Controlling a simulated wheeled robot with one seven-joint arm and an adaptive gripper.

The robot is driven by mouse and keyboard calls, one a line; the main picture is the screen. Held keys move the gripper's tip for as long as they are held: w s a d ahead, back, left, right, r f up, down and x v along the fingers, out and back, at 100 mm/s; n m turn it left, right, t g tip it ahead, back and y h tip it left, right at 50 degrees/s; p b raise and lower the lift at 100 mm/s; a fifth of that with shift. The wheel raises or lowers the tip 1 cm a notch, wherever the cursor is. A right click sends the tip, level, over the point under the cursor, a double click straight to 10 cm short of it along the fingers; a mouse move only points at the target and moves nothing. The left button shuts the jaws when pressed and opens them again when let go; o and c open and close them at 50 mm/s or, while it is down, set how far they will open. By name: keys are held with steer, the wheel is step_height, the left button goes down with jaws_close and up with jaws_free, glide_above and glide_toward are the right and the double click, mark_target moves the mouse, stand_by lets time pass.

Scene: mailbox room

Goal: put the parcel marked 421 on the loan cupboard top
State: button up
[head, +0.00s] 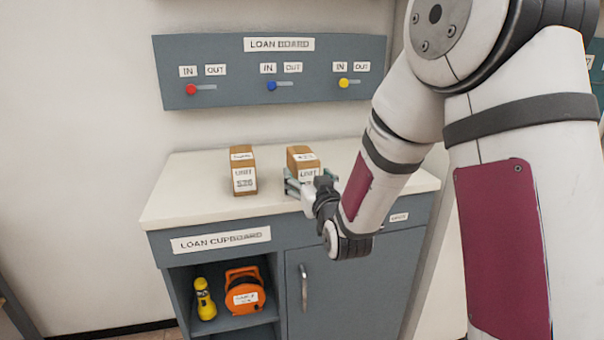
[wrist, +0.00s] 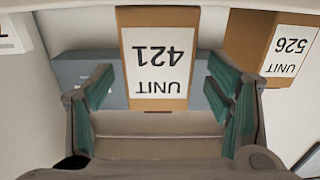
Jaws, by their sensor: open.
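The parcel marked 421 (wrist: 158,60) is a brown box with a white label, upside down in the wrist view. In the head view this parcel (head: 302,158) stands on the white loan cupboard top (head: 190,190), right of the other parcel. My gripper (wrist: 163,88) is open, with its green-padded fingers on either side of the parcel and gaps between. In the head view my gripper (head: 308,186) is at the parcel's lower front, and its fingers partly hide the parcel's base.
Another parcel, marked 526 (wrist: 285,45), stands nearby; in the head view it is the left box (head: 243,170). The loan board (head: 270,72) is on the wall behind. A yellow torch (head: 205,299) and an orange reel (head: 244,290) sit in the open shelf below.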

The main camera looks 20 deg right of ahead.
mark_target(303, 154)
steer(key=shift+w+d, duration=0.1)
steer(key=shift+w, duration=3.15)
jaws_close()
steer(key=shift+r, duration=0.1)
steer(key=shift+r, duration=0.45)
steer(key=r, duration=0.2)
steer(key=shift+s+r, duration=0.2)
steer(key=shift+r, duration=0.2)
steer(key=s+r+p, duration=0.1)
steer(key=s+p, duration=0.1)
steer(key=s, duration=1.1)
steer(key=shift+p, duration=0.35)
steer(key=p, duration=0.4)
steer(key=shift+r, duration=0.3)
